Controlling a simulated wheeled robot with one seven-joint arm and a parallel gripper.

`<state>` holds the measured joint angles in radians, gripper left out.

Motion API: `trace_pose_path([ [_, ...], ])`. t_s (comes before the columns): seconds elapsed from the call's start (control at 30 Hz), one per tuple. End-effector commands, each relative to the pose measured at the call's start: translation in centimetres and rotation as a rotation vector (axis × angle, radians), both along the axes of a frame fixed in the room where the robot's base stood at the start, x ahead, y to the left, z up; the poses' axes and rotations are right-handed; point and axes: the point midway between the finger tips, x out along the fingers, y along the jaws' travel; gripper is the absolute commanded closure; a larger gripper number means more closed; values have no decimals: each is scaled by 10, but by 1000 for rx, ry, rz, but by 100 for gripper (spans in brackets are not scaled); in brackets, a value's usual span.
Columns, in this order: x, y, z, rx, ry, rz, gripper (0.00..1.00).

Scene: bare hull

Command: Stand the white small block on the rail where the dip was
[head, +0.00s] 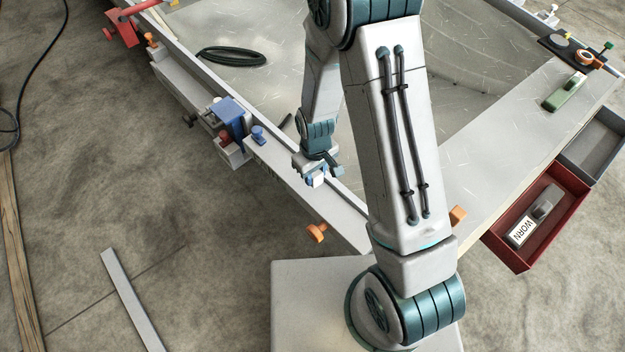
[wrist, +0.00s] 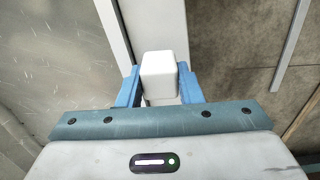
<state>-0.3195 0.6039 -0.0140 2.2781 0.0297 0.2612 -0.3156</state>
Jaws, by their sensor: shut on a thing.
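The white small block (wrist: 158,72) is between the two blue fingers of my gripper (wrist: 160,88) in the wrist view. My gripper is shut on it. In the head view my gripper (head: 318,177) hangs at the near left rail (head: 335,207), and the white block (head: 318,182) shows as a small pale patch at the fingertips. The rail (wrist: 113,35) runs behind the block in the wrist view. I cannot tell whether the block touches the rail. No dip can be made out.
A blue clamp-like device (head: 232,118) and a small blue knob (head: 258,135) sit on the rail, left of my gripper. An orange knob (head: 316,232) sticks out below. A red bin (head: 545,232) with a "WORN" label and a grey bin (head: 597,140) hang at right. A black cable coil (head: 232,56) lies inside the frame.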

Motion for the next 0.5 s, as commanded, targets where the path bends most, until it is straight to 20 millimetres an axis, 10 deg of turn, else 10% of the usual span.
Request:
trace_pose_path([
  [0.5,0,6,-43,0,0,0,90],
])
